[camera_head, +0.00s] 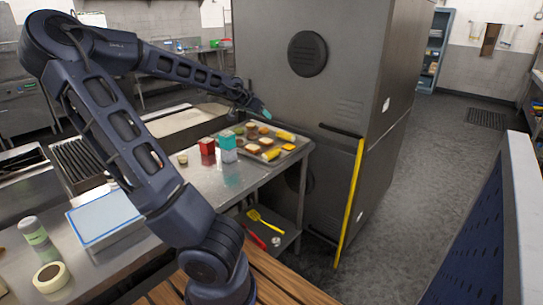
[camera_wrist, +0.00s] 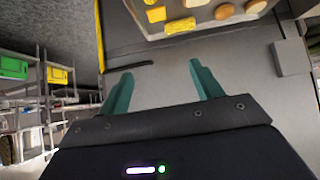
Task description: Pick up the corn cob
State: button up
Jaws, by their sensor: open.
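The corn cob (camera_head: 285,135) appears as a yellow, elongated piece on the far right part of a metal tray (camera_head: 296,152). Another elongated yellow piece (camera_head: 271,155) lies nearer on the tray, so I cannot be fully sure which is the cob. In the wrist view a yellow, bumpy cob-like piece (camera_wrist: 180,25) lies near the tray's edge, beyond my fingertips. My gripper (camera_head: 266,113) is above the tray's far side, close to the big grey cabinet. Its teal fingers (camera_wrist: 158,80) are spread apart with nothing between them.
Bread slices (camera_head: 253,149) and a flat yellow piece (camera_head: 288,147) share the tray. The tall grey cabinet (camera_head: 345,60) rises right behind the tray.

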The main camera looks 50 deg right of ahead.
send_near(270, 151)
jog(key=shift+x, duration=3.15)
jog(key=shift+d+r, duration=0.1)
jog(key=shift+d, duration=0.05)
jog(key=shift+x, duration=2.55)
jog(key=shift+s, duration=0.1)
jog(key=c, duration=1.1)
